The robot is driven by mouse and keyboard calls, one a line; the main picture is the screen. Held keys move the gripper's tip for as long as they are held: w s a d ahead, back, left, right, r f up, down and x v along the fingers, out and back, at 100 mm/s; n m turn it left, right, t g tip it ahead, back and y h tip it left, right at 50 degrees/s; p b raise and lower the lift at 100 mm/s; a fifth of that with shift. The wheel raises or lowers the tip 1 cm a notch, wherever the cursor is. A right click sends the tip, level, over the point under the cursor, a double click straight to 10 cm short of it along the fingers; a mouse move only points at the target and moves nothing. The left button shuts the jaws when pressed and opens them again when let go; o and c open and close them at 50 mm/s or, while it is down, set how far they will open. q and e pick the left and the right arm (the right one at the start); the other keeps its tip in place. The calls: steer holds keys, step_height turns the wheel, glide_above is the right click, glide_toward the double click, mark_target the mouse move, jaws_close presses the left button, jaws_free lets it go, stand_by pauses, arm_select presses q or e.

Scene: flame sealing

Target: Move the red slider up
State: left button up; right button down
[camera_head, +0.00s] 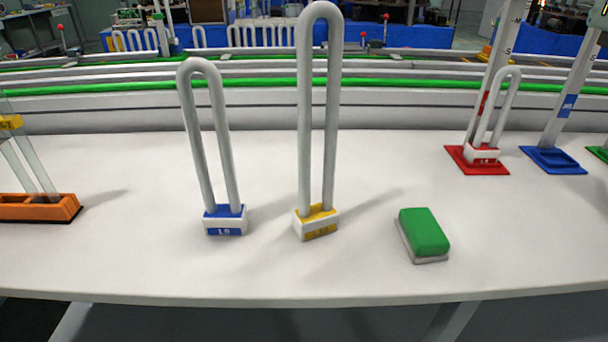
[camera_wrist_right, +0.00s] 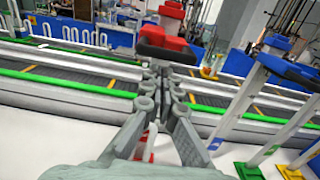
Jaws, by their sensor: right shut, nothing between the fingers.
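In the right wrist view, a red slider (camera_wrist_right: 165,45) with dark parts shows just above and beyond my right fingertips. My right gripper (camera_wrist_right: 162,90) is shut and empty, its fingertips close below the slider in the picture. I cannot tell whether they touch it. In the head view, the red stand has a square red base (camera_head: 462,164) and a tall pale post (camera_head: 497,58) with a red band. The post's top is out of frame, and the slider is not seen there. My left gripper is in neither view.
A small U-shaped tube (camera_head: 513,92) stands at the red post. A blue stand (camera_head: 548,152) is to its right. Two U-shaped tubes on blue (camera_head: 224,219) and yellow (camera_head: 316,222) bases, a green block (camera_head: 424,232) and an orange rack (camera_head: 40,208) stand on the white table (camera_head: 130,262).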

steer(key=s+b, duration=0.1)
steer(key=s, duration=0.9)
steer(key=shift+d, duration=0.4)
